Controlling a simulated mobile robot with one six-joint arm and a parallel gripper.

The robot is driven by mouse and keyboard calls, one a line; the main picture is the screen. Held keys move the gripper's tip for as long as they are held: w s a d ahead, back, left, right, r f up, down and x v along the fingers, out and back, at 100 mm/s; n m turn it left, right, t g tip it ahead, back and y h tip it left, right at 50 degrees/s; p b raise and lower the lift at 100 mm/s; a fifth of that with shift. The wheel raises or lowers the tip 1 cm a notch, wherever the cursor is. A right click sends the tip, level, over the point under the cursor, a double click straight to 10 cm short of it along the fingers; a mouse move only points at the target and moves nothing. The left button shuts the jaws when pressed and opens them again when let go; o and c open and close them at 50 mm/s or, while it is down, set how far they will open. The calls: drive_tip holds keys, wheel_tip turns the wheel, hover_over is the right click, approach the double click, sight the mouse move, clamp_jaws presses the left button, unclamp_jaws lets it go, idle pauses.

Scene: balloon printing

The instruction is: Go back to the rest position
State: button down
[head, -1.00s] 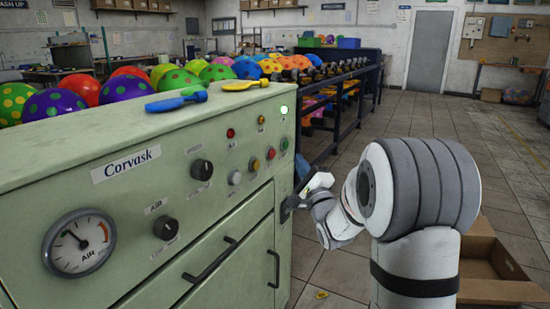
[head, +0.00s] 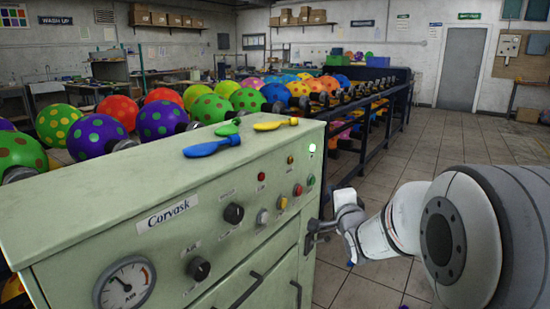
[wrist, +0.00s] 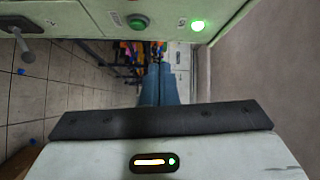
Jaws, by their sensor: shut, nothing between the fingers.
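My gripper (head: 312,238) is shut and empty. In the head view it is beside the right end of the green Corvask machine (head: 130,205), below the level of its buttons. I cannot tell whether it touches the machine. My forearm (head: 385,235) runs from it to the right edge. In the wrist view the dark gripper mount (wrist: 160,119) spans the lower part. The machine's front panel (wrist: 105,18) crosses the top there, with a green button (wrist: 137,21) and a lit green lamp (wrist: 198,25).
On the machine's top lie a blue balloon (head: 212,147), a green one (head: 228,128) and a yellow one (head: 276,124). Inflated spotted balloons (head: 162,119) stand behind it. A dark blue rack (head: 372,125) runs back from there. Tiled floor (head: 440,150) is open at the right.

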drive_tip(key=s+r+n+g+p, duration=0.3)
drive_tip(key=s+n+g+p, duration=0.2)
drive_tip(key=s, duration=0.6)
drive_tip(key=s+a+r+n+g+h+p, duration=0.1)
drive_tip(key=s+r+n+g+p, duration=0.3)
drive_tip(key=s+p, duration=0.4)
drive_tip(key=s+r+n+g+p, duration=0.4)
drive_tip(key=s+n+g+p, duration=0.2)
drive_tip(key=s, duration=0.8)
drive_tip(key=shift+s+a+h+p, duration=0.3)
drive_tip(key=shift+s+p, duration=0.1)
drive_tip(key=shift+p, duration=0.25)
